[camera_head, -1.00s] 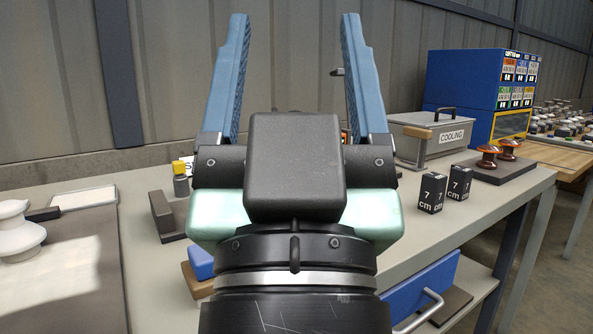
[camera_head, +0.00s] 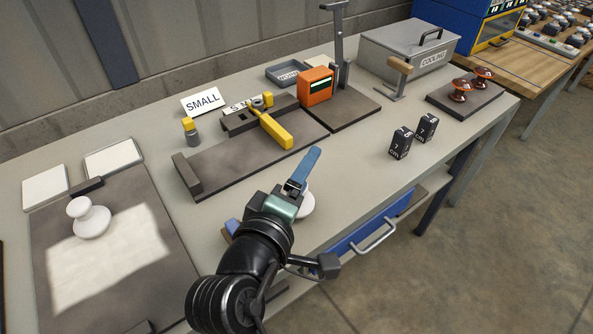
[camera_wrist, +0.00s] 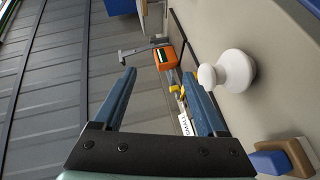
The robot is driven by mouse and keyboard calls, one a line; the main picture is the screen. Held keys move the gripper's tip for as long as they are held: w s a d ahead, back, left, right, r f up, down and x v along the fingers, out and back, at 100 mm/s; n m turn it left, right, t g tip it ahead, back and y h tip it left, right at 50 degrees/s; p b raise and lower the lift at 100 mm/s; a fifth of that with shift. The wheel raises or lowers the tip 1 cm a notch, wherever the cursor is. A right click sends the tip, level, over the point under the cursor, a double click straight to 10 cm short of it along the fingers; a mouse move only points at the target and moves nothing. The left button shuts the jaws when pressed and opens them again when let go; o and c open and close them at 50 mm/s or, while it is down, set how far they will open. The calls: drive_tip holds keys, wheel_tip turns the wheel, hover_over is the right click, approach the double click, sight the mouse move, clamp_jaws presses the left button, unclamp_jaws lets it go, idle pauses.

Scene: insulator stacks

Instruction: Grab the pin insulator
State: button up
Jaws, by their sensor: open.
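A white insulator (camera_wrist: 232,72) with a flared head and narrower neck is on the table at the right of the wrist view. In the head view the insulator (camera_head: 307,206) is mostly hidden behind my gripper (camera_head: 312,158). In the wrist view my gripper (camera_wrist: 159,74) is open and empty. The insulator is outside the jaws, to the right of the right finger. Another white insulator (camera_head: 90,218) stands upright on the left dark mat (camera_head: 150,245). Two brown insulators (camera_head: 460,91) (camera_head: 483,78) stand on a dark plate (camera_head: 443,101) at the right. Which is the pin insulator, I cannot tell.
A yellow-handled tool (camera_head: 272,130), a SMALL sign (camera_head: 203,101) and an orange device (camera_head: 316,86) are behind my gripper. Two black 7 cm blocks (camera_head: 401,143) (camera_head: 427,127) stand right. A grey COOLING box (camera_head: 405,50) is at the back. A blue block (camera_wrist: 268,162) lies near the insulator.

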drive_tip(key=s+f+n, duration=0.1)
drive_tip(key=f+n, duration=0.1)
drive_tip(key=s+a+f+n+h, duration=0.1)
drive_tip(key=n, duration=0.2)
drive_tip(key=s+f+n, duration=0.1)
drive_tip(key=f+n, duration=0.1)
drive_tip(key=shift+s+a+f+n+h, duration=0.3)
drive_tip(key=shift+s+n, duration=0.1)
drive_tip(key=s+a+f+n, duration=0.1)
drive_tip(key=n, duration=0.3)
drive_tip(key=s+a+f+n+t, duration=0.1)
drive_tip(key=s+a+n, duration=0.1)
drive_tip(key=n, duration=0.2)
drive_tip(key=s+a+f+n+t+y, duration=0.1)
drive_tip(key=s+f+n, duration=0.1)
drive_tip(key=n, duration=0.2)
drive_tip(key=shift+s+a+n, duration=0.2)
drive_tip(key=shift+s+n, duration=0.05)
drive_tip(key=shift+n, duration=0.15)
drive_tip(key=x, duration=1.2)
drive_tip(key=shift+w+r, duration=0.15)
drive_tip(key=shift+w, duration=0.3)
clamp_jaws()
